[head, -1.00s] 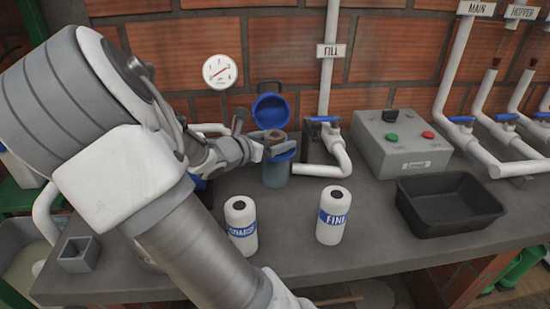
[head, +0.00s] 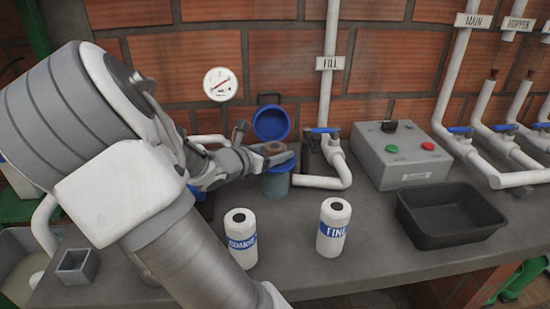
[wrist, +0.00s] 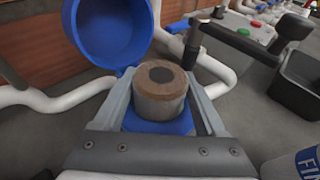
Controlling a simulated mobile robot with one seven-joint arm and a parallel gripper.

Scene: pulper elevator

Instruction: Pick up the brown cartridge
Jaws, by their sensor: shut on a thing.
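The brown cartridge (wrist: 160,92) is a short cylinder with a dark hole in its top. It stands upright between the two fingers of my gripper (wrist: 163,105), which is shut on it. In the head view the cartridge (head: 273,148) shows only in part, at the mouth of a housing (head: 276,185) with a blue rim. My gripper (head: 277,155) is at the top of this housing. The blue lid (head: 271,123) stands open behind it. Whether the cartridge's lower end is still inside the housing is hard to tell.
Two white cartridges, labelled COARSE (head: 241,239) and FINE (head: 333,226), stand on the bench in front. A black tray (head: 452,208), a grey button box (head: 399,153) and white pipes (head: 325,182) are to the right. A small grey square holder (head: 76,265) is at the left.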

